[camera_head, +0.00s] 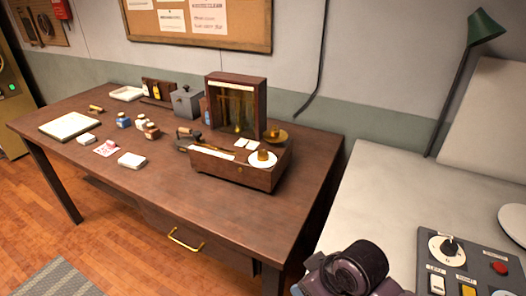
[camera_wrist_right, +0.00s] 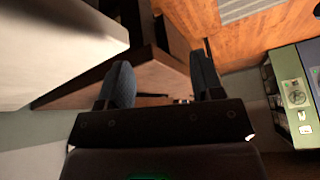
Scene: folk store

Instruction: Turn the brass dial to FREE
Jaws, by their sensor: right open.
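The brass dial (camera_head: 263,155) is a small knob on a round white plate, on top of the front part of a wooden balance box (camera_head: 232,172) on the brown table. Its lettering is too small to read, so I cannot tell where it points. My right gripper (camera_wrist_right: 161,82) is open, with two dark fingers apart and nothing between them in the wrist view. In the head view my right arm shows at the bottom, right of the table and well away from the dial. My left gripper is not in view.
A glass-fronted wooden case (camera_head: 236,104) rises behind the dial. Small jars (camera_head: 124,120) and a pale tray (camera_head: 68,126) stand on the table's left. A control panel (camera_head: 468,266) with a black knob sits at lower right, near a green lamp (camera_head: 485,27). The table's front is clear.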

